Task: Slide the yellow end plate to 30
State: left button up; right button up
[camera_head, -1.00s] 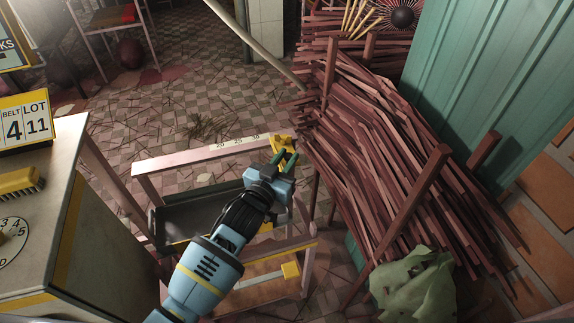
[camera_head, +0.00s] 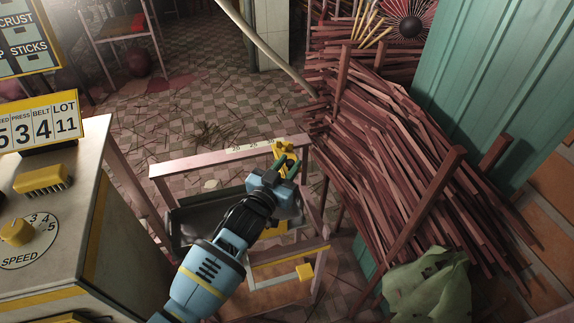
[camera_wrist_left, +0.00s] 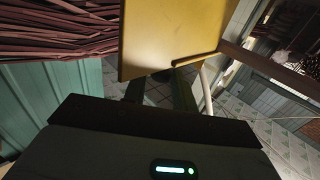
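The yellow end plate (camera_head: 281,147) sits near the right end of the pale rail (camera_head: 205,160), just right of the 30 mark on its number strip (camera_head: 252,146). In the left wrist view the plate (camera_wrist_left: 172,36) is large, with a yellow bar (camera_wrist_left: 196,60) at its lower edge. My left gripper (camera_head: 287,164) is at the plate; its two green fingers are apart. In the wrist view the fingers (camera_wrist_left: 160,88) reach up to the plate's lower edge, and their tips are partly hidden. I cannot tell whether they touch it. My right gripper is not in view.
A dark tray (camera_head: 200,222) lies in the frame below the rail. A stack of dark red sticks (camera_head: 400,150) stands close on the right. A machine with a yellow speed knob (camera_head: 17,233) is at left. A green cloth bag (camera_head: 428,288) lies at lower right.

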pick_arm(q)
jog(key=shift+o, duration=1.4)
jog(key=v, duration=0.7)
jog(key=shift+s+a, duration=0.15)
jog(key=shift+s, duration=0.25)
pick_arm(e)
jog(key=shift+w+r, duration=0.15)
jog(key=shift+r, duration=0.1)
pick_arm(q)
jog(key=s+a+f+n+g+y+p, duration=0.1)
jog(key=s+a+f, duration=0.4)
jog(key=s, duration=0.6)
jog(key=s+a+f+n+g+y+p, duration=0.1)
jog(key=s+a+f+g+y, duration=0.2)
jog(key=s, duration=0.9)
jog(key=s+a+f+n+g+y, duration=0.1)
jog(key=s+a+f+g+y, duration=0.1)
jog(key=s+a+f, duration=0.6)
jog(key=s+f+g, duration=0.1)
jog(key=s+f, duration=0.2)
jog(key=s, duration=0.1)
jog(key=shift+p, duration=0.4)
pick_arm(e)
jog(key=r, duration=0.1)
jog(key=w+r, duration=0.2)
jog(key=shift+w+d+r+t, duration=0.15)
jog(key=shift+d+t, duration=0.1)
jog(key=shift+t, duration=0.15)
